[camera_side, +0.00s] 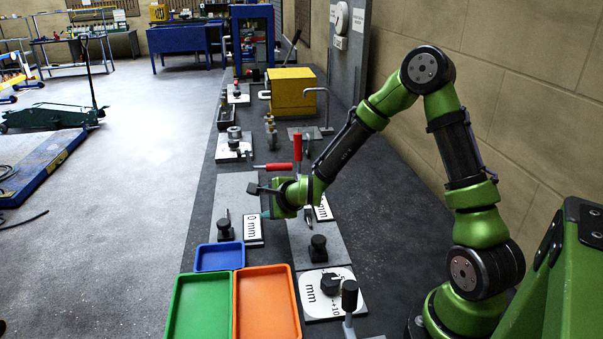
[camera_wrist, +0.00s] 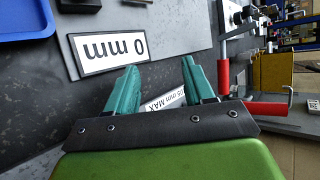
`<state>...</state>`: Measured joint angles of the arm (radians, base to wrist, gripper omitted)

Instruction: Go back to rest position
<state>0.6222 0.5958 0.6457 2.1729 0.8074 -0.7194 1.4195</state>
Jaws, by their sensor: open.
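My gripper (camera_side: 268,213) is at the end of the bent green arm, low over the bench in the side view. Its teal fingers also show in the wrist view (camera_wrist: 159,75), spread apart with nothing between them. Just beyond the fingers is a white "0 mm" sign (camera_wrist: 110,52), which also shows in the side view (camera_side: 252,228) on a grey plate. A second white sign reading "mm MAX" (camera_wrist: 166,101) is partly hidden behind the fingers in the wrist view. I cannot tell whether the fingers touch anything.
A blue tray (camera_side: 219,257), a green tray (camera_side: 200,310) and an orange tray (camera_side: 266,305) stand at the front. Red-handled clamps (camera_side: 297,150) rise close behind my gripper. A yellow box (camera_side: 291,92) stands farther back. A wall (camera_side: 520,90) runs along the right.

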